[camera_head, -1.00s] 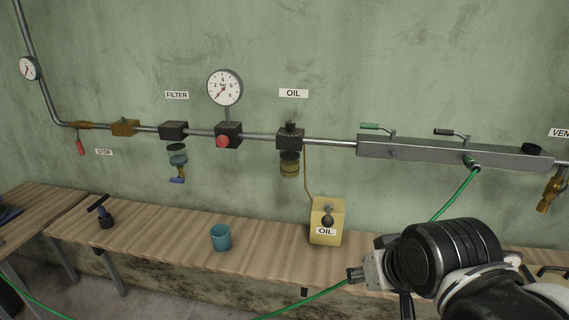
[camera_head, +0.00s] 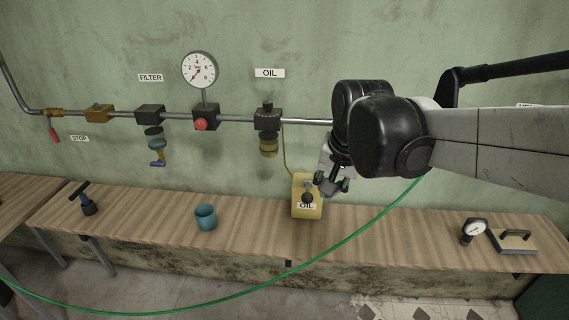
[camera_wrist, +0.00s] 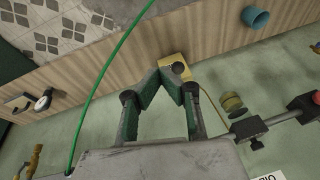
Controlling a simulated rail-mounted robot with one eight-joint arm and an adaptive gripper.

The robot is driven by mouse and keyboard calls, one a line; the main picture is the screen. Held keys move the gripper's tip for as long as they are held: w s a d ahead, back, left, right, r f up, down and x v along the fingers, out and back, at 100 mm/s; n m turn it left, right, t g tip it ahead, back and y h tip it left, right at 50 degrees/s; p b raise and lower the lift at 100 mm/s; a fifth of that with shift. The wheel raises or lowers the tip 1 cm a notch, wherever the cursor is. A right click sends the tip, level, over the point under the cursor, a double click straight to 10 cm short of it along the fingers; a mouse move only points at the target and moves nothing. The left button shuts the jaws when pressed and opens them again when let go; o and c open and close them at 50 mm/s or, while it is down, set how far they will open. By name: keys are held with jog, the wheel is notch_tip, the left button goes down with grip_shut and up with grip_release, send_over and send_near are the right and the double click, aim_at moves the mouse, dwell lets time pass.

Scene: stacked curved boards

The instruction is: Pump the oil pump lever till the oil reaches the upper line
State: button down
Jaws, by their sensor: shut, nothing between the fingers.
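The yellow oil pump box (camera_head: 301,211), labelled OIL, stands on the bench below the pipe. Its lever (camera_head: 308,191) has a dark round knob at the front. The oil unit (camera_head: 268,120) hangs on the pipe above, with a yellowish bowl (camera_head: 268,146). The oil level and the upper line are too small to tell. My gripper (camera_head: 331,188) is shut and empty, just right of the pump lever. In the wrist view, my fingers (camera_wrist: 168,78) meet in front of the box (camera_wrist: 166,62); the knob (camera_wrist: 178,68) shows just past the fingertips. I cannot tell whether they touch.
A gauge (camera_head: 473,231) and a flat handled tool (camera_head: 514,240) lie on the right. The bench between cup and pump is clear.

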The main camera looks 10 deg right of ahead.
aim_at(308, 189)
jog(key=w+f+m+g+p, duration=0.1)
jog(key=w+m, duration=0.1)
jog(key=w, duration=0.2)
jog(key=w+f+m+g+p, duration=0.1)
jog(key=w+p, duration=0.1)
jog(key=w, duration=0.3)
jog(key=w+d+f+m+g+p, duration=0.1)
jog(key=w+f+m+g+p, duration=0.1)
jog(key=w, duration=0.3)
jog(key=shift+f+m+y, duration=0.1)
jog(key=shift+m+y, duration=0.2)
jog(key=shift+w+f, duration=0.3)
jog(key=shift+f, duration=0.15)
jog(key=shift+s+a+f+b, duration=0.15)
jog(key=shift+f+b, duration=0.6)
jog(key=shift+f, duration=1)
jog(key=shift+a+f+b, duration=0.1)
jog(key=shift+f+b, duration=0.6)
jog(key=shift+f, duration=1.15)
